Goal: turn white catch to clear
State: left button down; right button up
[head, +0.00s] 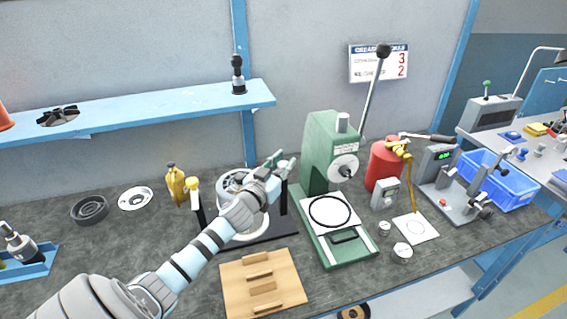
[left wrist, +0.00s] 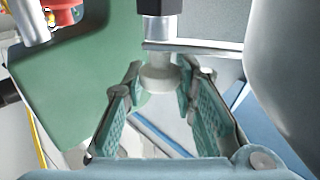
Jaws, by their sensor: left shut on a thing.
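The blower housing (head: 232,186), round and pale, sits in a dark fixture between two black posts. The left post (head: 199,213) carries a pale, yellowish-topped catch (head: 193,184). My left gripper (head: 279,163) is at the top of the right post (head: 284,198). In the left wrist view, an off-white catch (left wrist: 160,77) on a silver stem below a black post lies between the two green-padded fingers, and the gripper is shut on it. My right gripper is not in view.
A green press (head: 320,150) stands just right of the gripper. A wooden block tray (head: 262,284) lies in front of the fixture.

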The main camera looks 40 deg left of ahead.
pick_arm(q)
jog(key=c, duration=1.3)
grip_release()
jog(key=shift+s, duration=0.15)
jog(key=s, duration=0.4)
jog(key=s+d, duration=0.1)
jog(key=s, duration=0.2)
jog(key=s+d, duration=0.1)
jog(key=s, duration=0.3)
jog(key=shift+s, duration=0.35)
jog(key=shift+c, duration=0.3)
